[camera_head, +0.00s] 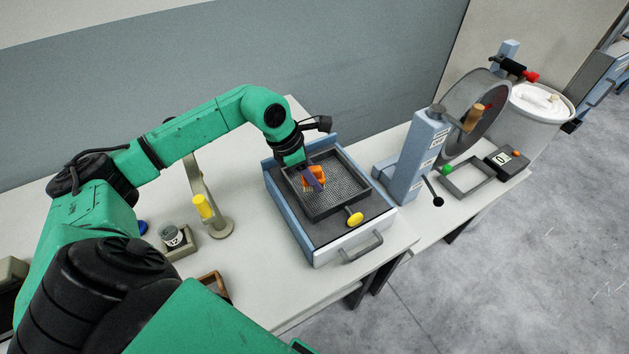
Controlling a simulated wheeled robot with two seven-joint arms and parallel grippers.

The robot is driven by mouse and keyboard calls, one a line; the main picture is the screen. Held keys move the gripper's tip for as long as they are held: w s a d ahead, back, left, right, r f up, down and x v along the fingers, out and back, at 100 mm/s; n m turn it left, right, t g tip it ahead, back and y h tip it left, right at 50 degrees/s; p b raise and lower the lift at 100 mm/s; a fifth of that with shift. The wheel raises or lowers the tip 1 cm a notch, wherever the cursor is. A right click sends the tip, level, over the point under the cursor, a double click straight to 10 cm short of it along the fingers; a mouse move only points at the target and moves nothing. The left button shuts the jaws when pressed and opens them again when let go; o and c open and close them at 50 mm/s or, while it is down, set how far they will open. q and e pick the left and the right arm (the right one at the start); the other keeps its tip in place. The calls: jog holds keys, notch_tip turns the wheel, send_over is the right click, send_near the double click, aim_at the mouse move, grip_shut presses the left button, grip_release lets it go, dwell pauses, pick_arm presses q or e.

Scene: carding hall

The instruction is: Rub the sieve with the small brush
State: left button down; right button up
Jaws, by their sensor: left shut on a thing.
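The sieve (348,186) is a square dark-framed mesh tray. It sits on top of a blue-grey box machine with a pale front and a handle. My left arm reaches in from the left and points down over the sieve. My left gripper (311,176) is shut on the small brush (315,179), which shows as a small orange and purple shape over the mesh. The brush's lower end is close to the mesh; I cannot tell whether it touches. My right gripper is not in view.
A yellow knob (354,220) stands at the sieve's front edge. A blue-grey post (413,160) and a large wheel (460,105) stand to the right. A yellow-topped stand (203,207) and a small jar (171,236) are left on the white bench (262,285).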

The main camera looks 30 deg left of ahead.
aim_at(317, 167)
pick_arm(q)
jog(key=shift+w+d+r+p, duration=0.15)
jog(key=shift+r+p, duration=0.2)
jog(key=shift+r, duration=0.6)
jog(key=shift+a+r+p, duration=0.25)
jog(key=shift+r+p, duration=0.3)
jog(key=shift+r, duration=0.6)
jog(key=shift+d+r, duration=0.2)
jog(key=shift+r, duration=0.2)
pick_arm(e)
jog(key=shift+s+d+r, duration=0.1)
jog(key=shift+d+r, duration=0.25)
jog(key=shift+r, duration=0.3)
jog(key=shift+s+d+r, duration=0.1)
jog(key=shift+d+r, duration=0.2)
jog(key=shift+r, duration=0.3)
pick_arm(q)
jog(key=shift+a, duration=0.1)
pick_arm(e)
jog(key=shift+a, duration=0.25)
